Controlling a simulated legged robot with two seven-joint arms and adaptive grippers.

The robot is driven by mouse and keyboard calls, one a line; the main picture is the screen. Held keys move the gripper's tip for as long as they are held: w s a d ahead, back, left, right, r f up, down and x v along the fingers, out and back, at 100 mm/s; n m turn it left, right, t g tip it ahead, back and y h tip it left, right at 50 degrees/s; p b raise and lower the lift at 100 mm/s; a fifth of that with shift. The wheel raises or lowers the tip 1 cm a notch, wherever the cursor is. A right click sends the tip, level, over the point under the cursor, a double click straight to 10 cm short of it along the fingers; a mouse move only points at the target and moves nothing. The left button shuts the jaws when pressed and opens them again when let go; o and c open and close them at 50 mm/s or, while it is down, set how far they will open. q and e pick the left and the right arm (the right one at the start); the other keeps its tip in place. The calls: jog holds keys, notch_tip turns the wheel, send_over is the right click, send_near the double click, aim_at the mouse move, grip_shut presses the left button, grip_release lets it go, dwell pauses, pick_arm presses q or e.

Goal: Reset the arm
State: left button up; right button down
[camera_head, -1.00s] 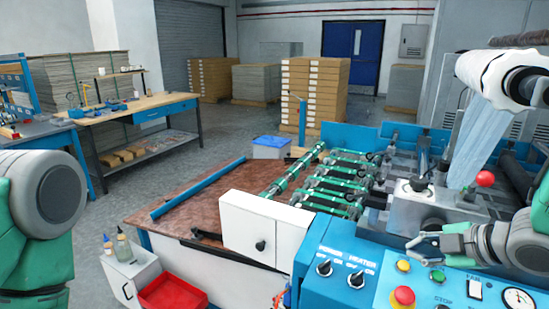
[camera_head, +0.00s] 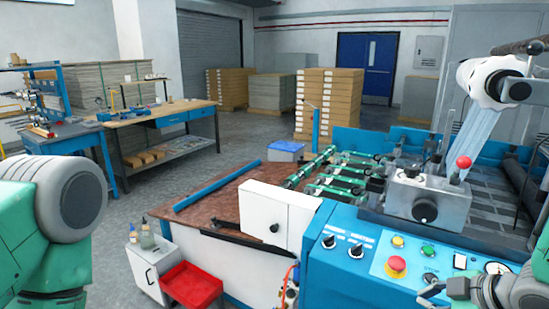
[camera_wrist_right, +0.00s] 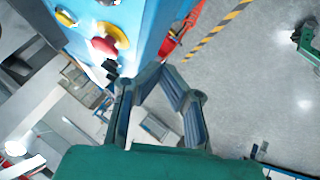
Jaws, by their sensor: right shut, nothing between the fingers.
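My right arm comes in at the lower right of the head view. Its gripper (camera_head: 430,290) hangs low in front of the laminating machine's blue control panel (camera_head: 335,272), partly cut by the frame's bottom. In the right wrist view, the two dark fingers of the gripper (camera_wrist_right: 157,75) close toward each other at the tips. The gripper is shut and empty. The blue panel and its red button (camera_wrist_right: 104,46) lie beyond the fingers at the upper left. My left arm shows as grey and green links at the left edge of the head view; its gripper is out of the frame.
The laminating machine fills the right side, with a white film roll (camera_head: 488,82) up high and a red-knobbed lever (camera_head: 463,162). A red bin (camera_head: 192,285) stands at its front left. Grey floor (camera_head: 180,195) lies open between the machine and the workbench (camera_head: 160,117).

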jog(key=s+a+f+m+g+h+b, duration=0.2)
jog(key=s+f+m+g+h+b, duration=0.2)
jog(key=s+f+m, duration=1)
jog(key=s+f+g+b, duration=0.1)
jog(key=s+f+g, duration=0.2)
jog(key=s+f, duration=0.9)
jog(key=shift+s+f+b, duration=0.2)
jog(key=shift+s+b, duration=0.1)
jog(key=shift+s, duration=0.45)
jog(key=shift+w, duration=0.15)
